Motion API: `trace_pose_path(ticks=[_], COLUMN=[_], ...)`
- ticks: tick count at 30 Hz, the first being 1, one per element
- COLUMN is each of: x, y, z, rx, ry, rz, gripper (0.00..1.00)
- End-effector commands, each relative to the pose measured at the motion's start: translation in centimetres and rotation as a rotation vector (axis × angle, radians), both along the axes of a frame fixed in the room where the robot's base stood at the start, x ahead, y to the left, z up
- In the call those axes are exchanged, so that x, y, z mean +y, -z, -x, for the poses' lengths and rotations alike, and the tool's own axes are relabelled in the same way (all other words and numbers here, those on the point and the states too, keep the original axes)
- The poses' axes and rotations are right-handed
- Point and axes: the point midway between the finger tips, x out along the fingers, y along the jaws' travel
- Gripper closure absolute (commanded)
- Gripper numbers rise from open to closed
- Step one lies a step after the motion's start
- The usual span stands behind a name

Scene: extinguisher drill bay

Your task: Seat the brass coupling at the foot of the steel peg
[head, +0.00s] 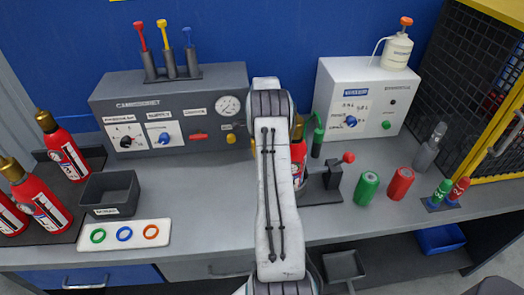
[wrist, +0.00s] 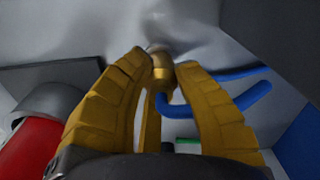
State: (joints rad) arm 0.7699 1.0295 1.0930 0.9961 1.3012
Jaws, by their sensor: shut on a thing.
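My gripper (wrist: 161,72) shows in the wrist view with its yellow fingers closed in around a small brass piece, which looks like the brass coupling (wrist: 161,65). The coupling sits between the fingertips, partly covered by them. A pale grey surface lies behind it, and I cannot tell whether the coupling touches it. I cannot make out the steel peg in either view. In the head view my own arm stands in the middle and hides the gripper and the coupling.
Blue bars (wrist: 243,88) run close to the right finger. A red cylinder (wrist: 30,148) is at lower left. On the bench, a grey control box (head: 170,112) stands left of my arm and a white box (head: 358,105) right. Green (head: 366,188) and red (head: 401,183) cans stand farther right.

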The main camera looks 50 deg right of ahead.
Motion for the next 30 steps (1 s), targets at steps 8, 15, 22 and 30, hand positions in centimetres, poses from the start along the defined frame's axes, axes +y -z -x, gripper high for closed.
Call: trace_pose_path(ticks=[8,15,22,30], x=[0.0,0.0,0.0,0.0], y=[-0.1,-0.1,0.0,-1.8], z=[0.0,0.0,0.0,0.0], rx=[-0.001,-0.001,0.001,-0.002], ry=[0.0,0.0,0.0,0.0], rz=[0.0,0.0,0.0,0.002], gripper=[1.0,0.51,0.5,0.5])
